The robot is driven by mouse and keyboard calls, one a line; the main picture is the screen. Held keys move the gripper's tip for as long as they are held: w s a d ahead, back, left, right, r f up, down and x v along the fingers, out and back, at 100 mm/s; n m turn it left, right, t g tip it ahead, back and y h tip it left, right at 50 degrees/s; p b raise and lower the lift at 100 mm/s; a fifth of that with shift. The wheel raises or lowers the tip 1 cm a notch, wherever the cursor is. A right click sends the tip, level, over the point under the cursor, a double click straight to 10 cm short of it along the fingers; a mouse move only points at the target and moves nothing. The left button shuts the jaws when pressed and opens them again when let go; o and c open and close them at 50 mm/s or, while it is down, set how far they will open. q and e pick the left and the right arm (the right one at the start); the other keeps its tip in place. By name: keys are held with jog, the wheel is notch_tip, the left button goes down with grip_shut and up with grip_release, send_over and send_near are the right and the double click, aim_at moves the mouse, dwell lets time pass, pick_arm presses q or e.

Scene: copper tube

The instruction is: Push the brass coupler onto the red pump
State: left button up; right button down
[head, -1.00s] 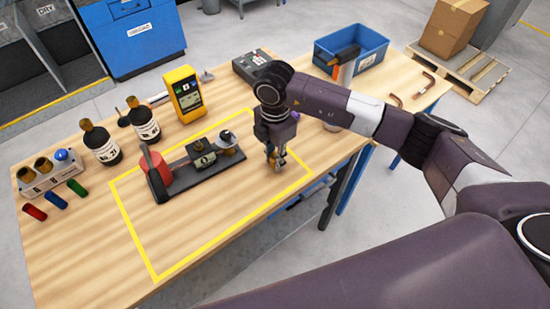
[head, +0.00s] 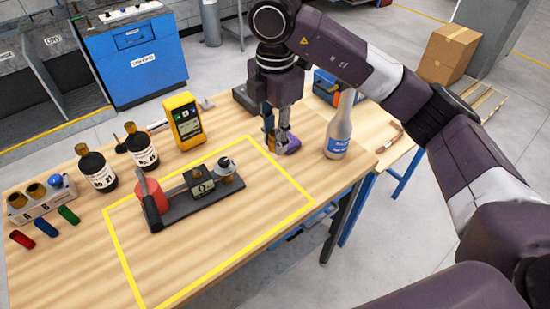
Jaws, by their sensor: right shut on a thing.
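The red pump (head: 151,194) stands at the left end of a dark base plate on the table, with a lever rising from it. A dark gauge block (head: 199,182) with a brass top sits mid-plate. A grey-topped fitting (head: 226,168) with a brass-coloured lower part stands at its right end. My right gripper (head: 276,146) points down beyond the far right corner of the yellow outline, apart from the pump. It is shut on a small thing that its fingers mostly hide. I cannot tell whether this is the brass coupler. My left gripper does not show.
A purple object (head: 291,145) lies just behind my right gripper, and a spray bottle (head: 339,132) stands to its right. The table inside the yellow outline, before the plate, is clear.

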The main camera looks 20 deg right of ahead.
jog(key=shift+r, duration=1.1)
